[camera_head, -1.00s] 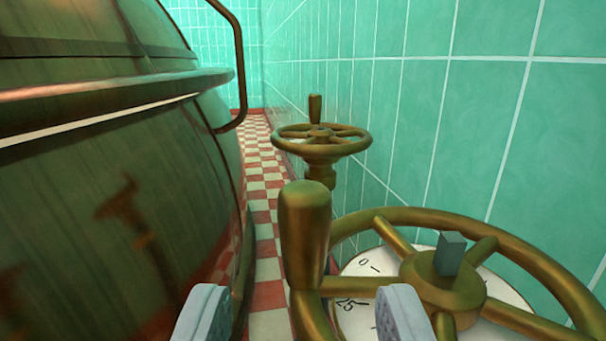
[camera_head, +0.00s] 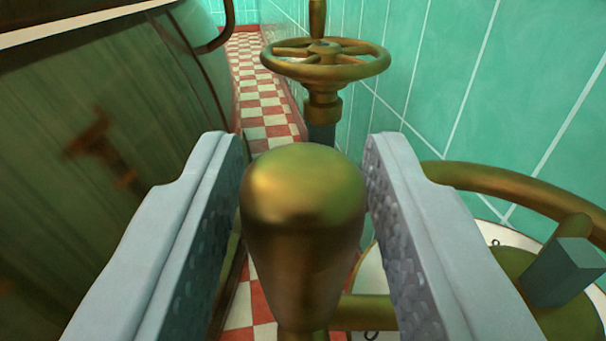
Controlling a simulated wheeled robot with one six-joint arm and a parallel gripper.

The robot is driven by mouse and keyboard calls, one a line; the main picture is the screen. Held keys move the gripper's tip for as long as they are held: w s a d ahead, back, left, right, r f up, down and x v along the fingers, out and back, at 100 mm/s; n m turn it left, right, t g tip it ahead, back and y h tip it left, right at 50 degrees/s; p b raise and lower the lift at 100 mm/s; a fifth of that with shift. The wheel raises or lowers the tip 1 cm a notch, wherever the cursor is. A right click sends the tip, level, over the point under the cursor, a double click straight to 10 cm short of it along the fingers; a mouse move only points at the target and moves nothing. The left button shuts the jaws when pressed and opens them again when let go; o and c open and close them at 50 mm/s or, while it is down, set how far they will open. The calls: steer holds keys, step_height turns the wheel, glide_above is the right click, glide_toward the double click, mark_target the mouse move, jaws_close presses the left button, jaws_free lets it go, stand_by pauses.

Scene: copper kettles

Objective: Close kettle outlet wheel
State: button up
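The near brass wheel (camera_head: 510,188) lies flat at the lower right, partly cut off by the picture edge. Its upright brass handle (camera_head: 303,235) stands between the two grey fingers of my gripper (camera_head: 305,160). The gripper is open around the handle, with a narrow gap at each side near the handle's top. A grey-green square spindle end (camera_head: 566,270) stands on the wheel's hub. A white dial plate (camera_head: 372,285) shows in part under the wheel; its markings are mostly hidden. I cannot tell which wheel is the outlet wheel.
A second brass wheel (camera_head: 325,70) with an upright handle stands farther back on a post. The copper kettle (camera_head: 90,150) fills the left side. A green tiled wall (camera_head: 540,80) bounds the right. A red and white checkered floor strip (camera_head: 265,105) runs between.

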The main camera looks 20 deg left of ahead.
jaws_close()
